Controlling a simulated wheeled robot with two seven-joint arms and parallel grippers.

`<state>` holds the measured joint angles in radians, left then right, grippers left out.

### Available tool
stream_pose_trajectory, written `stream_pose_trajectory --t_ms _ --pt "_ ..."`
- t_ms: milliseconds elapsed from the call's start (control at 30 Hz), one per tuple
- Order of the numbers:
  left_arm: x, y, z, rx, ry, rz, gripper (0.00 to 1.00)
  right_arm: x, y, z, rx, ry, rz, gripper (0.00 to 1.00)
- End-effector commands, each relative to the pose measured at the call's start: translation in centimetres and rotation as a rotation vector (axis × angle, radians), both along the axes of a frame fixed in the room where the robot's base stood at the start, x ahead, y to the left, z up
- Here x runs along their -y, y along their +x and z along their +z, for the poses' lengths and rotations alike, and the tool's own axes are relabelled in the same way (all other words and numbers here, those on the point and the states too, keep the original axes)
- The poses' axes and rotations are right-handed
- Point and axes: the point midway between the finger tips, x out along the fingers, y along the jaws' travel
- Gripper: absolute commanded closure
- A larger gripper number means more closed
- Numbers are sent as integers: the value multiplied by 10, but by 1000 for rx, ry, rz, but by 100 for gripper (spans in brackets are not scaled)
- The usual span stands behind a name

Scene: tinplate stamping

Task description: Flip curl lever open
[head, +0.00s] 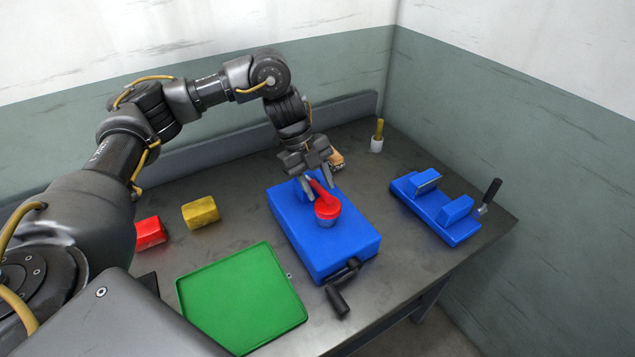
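The curl lever is a red arm (321,189) with a round red cap (327,207) over a grey cylinder, on top of a blue block-shaped machine (335,243). The lever slants from the cap toward the back left. My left gripper (319,191) reaches down from above at the lever's far end. Its two fingers are spread, one on each side of the red arm. I cannot tell whether they touch it. A black crank handle (339,300) sticks out of the machine's front. My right gripper is not in view.
A green tray (240,300) lies left of the machine, with a yellow block (201,212) and a red block (150,233) behind it. A blue fixture (435,210) with a black-handled tool (489,195) stands right. A brush (378,132) in a white cup and a wooden item (336,158) are behind.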

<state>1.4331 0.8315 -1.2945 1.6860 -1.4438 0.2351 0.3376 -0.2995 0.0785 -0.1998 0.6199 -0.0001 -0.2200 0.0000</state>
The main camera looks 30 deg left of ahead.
Motion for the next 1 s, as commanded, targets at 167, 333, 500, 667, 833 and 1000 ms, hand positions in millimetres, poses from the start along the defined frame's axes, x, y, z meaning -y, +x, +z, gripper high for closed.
stream_pose_trajectory --t_ms 167,333,500,667,833,1000 --pt "0 0 -1 1 -1 0 60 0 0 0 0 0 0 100" --pt "0 0 -1 1 0 1 72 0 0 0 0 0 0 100" --pt "0 0 -1 0 0 1 94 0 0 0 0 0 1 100" --pt "0 0 -1 1 0 1 100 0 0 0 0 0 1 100" --pt "-1 0 0 -1 -3 3 100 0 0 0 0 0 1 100" --pt "-13 -5 2 -18 -30 26 100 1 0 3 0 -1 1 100"
